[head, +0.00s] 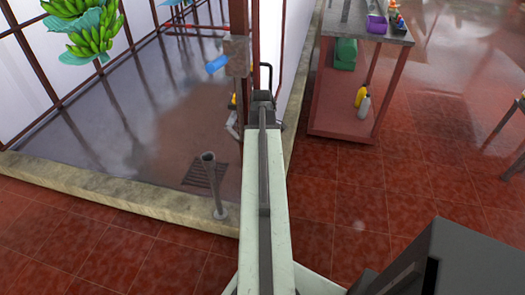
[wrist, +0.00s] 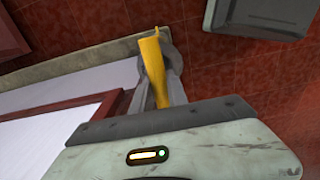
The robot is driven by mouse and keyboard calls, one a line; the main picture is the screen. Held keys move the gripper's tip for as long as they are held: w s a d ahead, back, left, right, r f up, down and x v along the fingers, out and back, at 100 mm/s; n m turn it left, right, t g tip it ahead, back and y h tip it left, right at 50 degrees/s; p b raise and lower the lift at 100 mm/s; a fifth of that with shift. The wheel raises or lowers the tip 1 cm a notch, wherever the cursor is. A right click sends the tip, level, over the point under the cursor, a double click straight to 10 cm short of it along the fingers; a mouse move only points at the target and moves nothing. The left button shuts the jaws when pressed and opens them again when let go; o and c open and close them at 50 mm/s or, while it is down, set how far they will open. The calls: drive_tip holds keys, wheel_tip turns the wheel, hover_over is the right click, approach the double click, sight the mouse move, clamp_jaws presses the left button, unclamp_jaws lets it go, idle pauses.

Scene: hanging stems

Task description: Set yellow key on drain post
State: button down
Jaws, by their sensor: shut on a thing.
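The yellow key (wrist: 153,68) is a long yellow piece between the grey fingers of my gripper (wrist: 160,75) in the wrist view. My gripper is shut on it, and the fingers hide part of its sides. In the head view the drain post (head: 213,185) is a grey upright tube with an open top. I cannot make out my gripper clearly in the head view. The drain post is not seen in the wrist view.
A concrete kerb (head: 125,192) edges the wet grey floor. A red post with a box (head: 236,55) and blue fitting stands behind the drain post. A green banana bunch (head: 92,35) hangs at upper left. A red-framed table (head: 345,90) with bottles stands right.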

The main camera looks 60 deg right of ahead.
drive_tip(key=shift+f, duration=0.15)
idle(0.6)
drive_tip(key=c, duration=1.2)
unclamp_jaws()
drive_tip(key=shift+c, duration=0.2)
drive_tip(key=o, duration=0.4)
drive_tip(key=shift+s, duration=0.1)
wheel_tip(320, 180, up, 9)
drive_tip(key=p, duration=0.8)
drive_tip(key=shift+f+p, duration=0.15)
drive_tip(key=shift+p, duration=0.15)
drive_tip(key=shift+f, duration=0.1)
